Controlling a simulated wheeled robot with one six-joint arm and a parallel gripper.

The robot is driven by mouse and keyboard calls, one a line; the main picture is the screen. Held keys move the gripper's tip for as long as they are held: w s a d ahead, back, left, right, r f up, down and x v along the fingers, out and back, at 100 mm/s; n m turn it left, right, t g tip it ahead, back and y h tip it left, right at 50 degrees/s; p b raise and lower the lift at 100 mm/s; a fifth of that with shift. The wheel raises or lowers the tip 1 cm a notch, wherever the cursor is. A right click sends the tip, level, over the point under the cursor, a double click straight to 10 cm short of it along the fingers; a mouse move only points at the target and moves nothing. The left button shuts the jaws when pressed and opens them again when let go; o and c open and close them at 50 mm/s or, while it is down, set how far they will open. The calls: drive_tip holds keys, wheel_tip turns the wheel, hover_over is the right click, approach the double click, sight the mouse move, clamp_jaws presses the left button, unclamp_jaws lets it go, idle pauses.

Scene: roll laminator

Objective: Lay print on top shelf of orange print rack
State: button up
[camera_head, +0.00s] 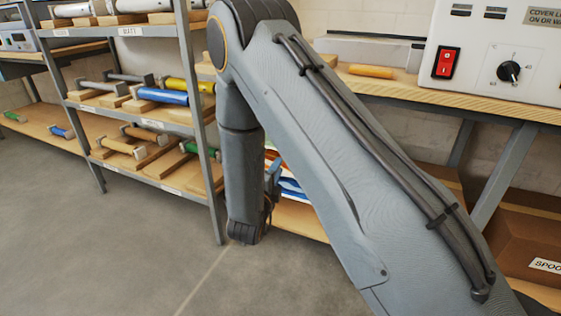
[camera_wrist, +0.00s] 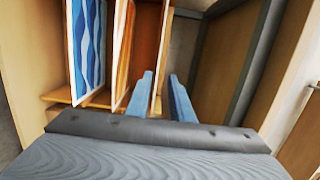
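In the wrist view, my gripper (camera_wrist: 161,75) has its two blue-grey fingers apart, pointing into a wooden rack. A print with blue waves (camera_wrist: 88,45) stands upright in a slot at left. A print with orange streaks (camera_wrist: 123,45) stands upright beside it, just left of my left finger. In the head view, parts of the blue print (camera_head: 291,187) show below the bench, mostly hidden by my arm. No rack is clearly recognisable as the orange print rack.
A metal shelf unit (camera_head: 190,90) with several coloured rolls on wooden cradles stands at left. A white machine (camera_head: 490,60) with a red switch sits on the wooden bench (camera_head: 480,100). A brown box (camera_head: 530,240) is under the bench at right. Grey floor at left is clear.

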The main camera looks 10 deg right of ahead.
drive_tip(key=s+a+r+n+g+y, duration=0.2)
drive_tip(key=a+r+n+g+y, duration=0.2)
drive_tip(key=a+n+y, duration=0.5)
drive_tip(key=s+a+r+n+g+y, duration=0.1)
drive_tip(key=s+a+r+n+g, duration=0.25)
drive_tip(key=s+a+n, duration=0.4)
drive_tip(key=s+d+r+n+g, duration=0.1)
drive_tip(key=s+d+n+g, duration=0.1)
drive_tip(key=s, duration=0.7)
drive_tip(key=s+d+r+n+g, duration=0.2)
drive_tip(key=s+d+n+g, duration=0.1)
drive_tip(key=s, duration=0.7)
drive_tip(key=s+d+r+n+g+h, duration=0.1)
drive_tip(key=s+d+n+g, duration=0.2)
drive_tip(key=s+n, duration=0.3)
drive_tip(key=s+d, duration=0.1)
drive_tip(key=s, duration=0.3)
drive_tip(key=shift+d+r, duration=0.2)
drive_tip(key=shift+r, duration=0.2)
